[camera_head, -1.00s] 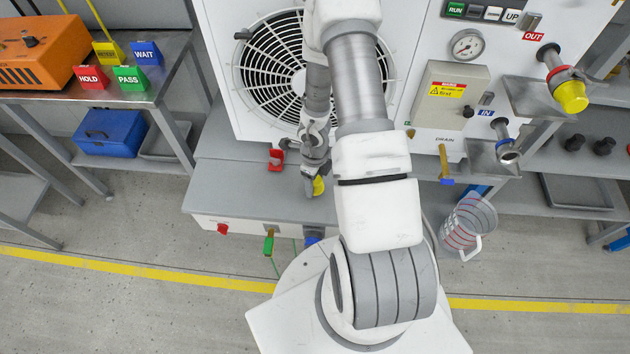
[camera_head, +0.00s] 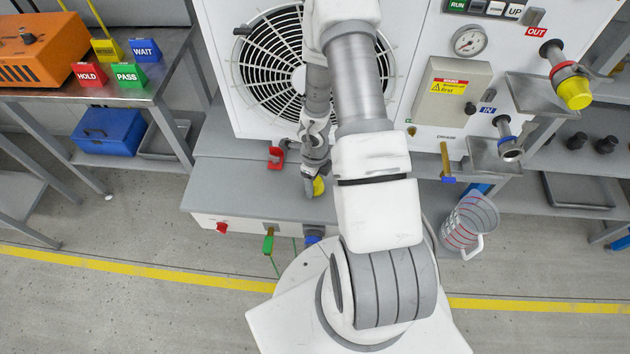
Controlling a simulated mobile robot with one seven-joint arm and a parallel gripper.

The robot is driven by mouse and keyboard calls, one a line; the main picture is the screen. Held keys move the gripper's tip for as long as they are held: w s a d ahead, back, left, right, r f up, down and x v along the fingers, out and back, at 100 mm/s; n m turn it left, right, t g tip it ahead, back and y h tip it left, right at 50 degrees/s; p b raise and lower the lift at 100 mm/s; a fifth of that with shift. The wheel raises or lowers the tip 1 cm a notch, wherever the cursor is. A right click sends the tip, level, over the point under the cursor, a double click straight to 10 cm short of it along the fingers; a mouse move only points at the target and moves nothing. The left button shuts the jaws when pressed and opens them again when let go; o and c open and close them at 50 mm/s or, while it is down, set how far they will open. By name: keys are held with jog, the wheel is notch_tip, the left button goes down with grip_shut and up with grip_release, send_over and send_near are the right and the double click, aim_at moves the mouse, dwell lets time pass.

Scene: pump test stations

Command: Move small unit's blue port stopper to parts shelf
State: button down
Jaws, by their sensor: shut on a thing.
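The stopper is partly hidden by the fingers. I cannot tell how far it is above the surface. A blue-ringed port (camera_head: 313,236) shows on the low unit's front face, below my gripper and partly hidden by my base. The parts shelf is probably the grey shelf (camera_head: 522,196) at right, which bears black caps (camera_head: 577,141) and a shallow grey tray (camera_head: 578,190).
A red clamp-like part (camera_head: 276,157) stands just left of my gripper. The large panel has a yellow-capped OUT port (camera_head: 573,92), an uncapped IN port (camera_head: 509,150) and a yellow-handled valve (camera_head: 446,165). A measuring jug (camera_head: 468,224) stands at right. A bench with coloured signs (camera_head: 130,76) is at left.

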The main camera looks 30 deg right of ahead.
grip_release()
notch_tip(320, 180, up, 17)
jog(key=p, duration=0.8)
jog(key=shift+r, duration=0.15)
jog(key=shift+w+r, duration=0.1)
